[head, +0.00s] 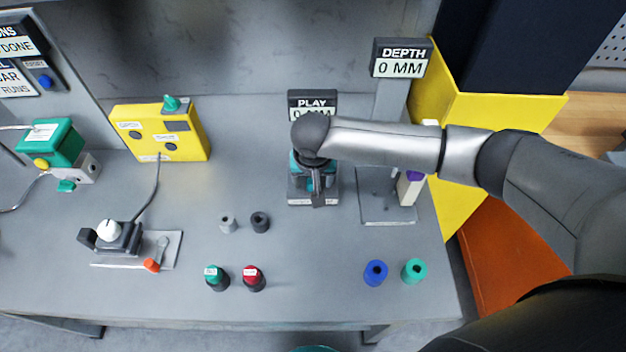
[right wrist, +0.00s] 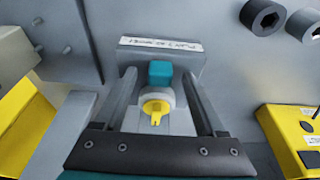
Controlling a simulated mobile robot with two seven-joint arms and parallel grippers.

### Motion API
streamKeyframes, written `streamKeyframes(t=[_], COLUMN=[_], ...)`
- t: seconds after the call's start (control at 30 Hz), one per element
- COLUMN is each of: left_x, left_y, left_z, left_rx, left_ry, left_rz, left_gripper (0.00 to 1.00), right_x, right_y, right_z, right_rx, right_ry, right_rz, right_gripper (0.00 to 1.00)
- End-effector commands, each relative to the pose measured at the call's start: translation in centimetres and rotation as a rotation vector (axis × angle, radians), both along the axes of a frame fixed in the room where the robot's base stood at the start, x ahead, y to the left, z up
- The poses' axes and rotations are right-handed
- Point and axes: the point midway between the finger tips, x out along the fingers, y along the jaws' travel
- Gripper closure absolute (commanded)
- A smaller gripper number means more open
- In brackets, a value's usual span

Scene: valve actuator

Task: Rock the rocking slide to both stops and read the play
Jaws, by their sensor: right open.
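The fixture (head: 293,193) below the PLAY display is mostly hidden by my right arm in the head view. In the right wrist view it shows a teal block (right wrist: 160,72), a pale round part with a yellow tip (right wrist: 155,107), and a grey base with an upside-down label (right wrist: 160,45). My right gripper (head: 316,192) is pointed down over the fixture; its open fingers lie either side of the teal block in the right wrist view, with gaps visible. Contact cannot be told. The PLAY display (head: 312,101) is partly covered, so its number is not fully readable. My left gripper is out of view.
A DEPTH display (head: 401,67) reads 0 MM, on a stand right of the fixture. A yellow box (head: 185,148), a green device (head: 63,142) and a dark clamp-like unit (head: 122,235) stand left. Several small collars and buttons, including a blue ring (head: 375,273), occupy the front.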

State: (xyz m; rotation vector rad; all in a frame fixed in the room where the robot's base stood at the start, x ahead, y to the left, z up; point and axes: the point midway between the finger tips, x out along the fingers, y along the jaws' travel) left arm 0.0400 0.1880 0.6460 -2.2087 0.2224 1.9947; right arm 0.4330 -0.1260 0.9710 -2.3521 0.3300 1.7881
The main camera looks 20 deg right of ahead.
Motion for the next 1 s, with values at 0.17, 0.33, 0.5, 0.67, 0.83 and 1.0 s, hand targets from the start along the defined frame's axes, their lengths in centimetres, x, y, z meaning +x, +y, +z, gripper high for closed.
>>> streamKeyframes(t=[0.17, 0.33, 0.5, 0.67, 0.83, 1.0], left_x=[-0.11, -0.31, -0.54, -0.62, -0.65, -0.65], left_y=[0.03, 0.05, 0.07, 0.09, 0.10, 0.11], left_z=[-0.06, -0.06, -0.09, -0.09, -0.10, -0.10], left_rx=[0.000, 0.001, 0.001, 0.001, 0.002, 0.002], left_ry=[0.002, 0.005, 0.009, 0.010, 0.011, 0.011], left_rz=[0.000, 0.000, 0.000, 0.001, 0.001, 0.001], left_gripper=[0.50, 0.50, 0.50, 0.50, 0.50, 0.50], right_x=[0.11, 0.10, 0.09, 0.09, 0.08, 0.08], right_y=[-0.05, -0.05, -0.04, -0.04, -0.04, -0.04], right_z=[-0.28, -0.25, -0.23, -0.23, -0.24, -0.24], right_rx=[-0.001, -0.001, -0.001, -0.001, -0.001, -0.001], right_ry=[-0.001, -0.001, -0.001, -0.001, 0.000, 0.000], right_rz=[0.000, 0.000, 0.000, 0.000, 0.000, 0.000], right_gripper=[0.28, 0.29, 0.48, 0.66, 0.85, 1.00])
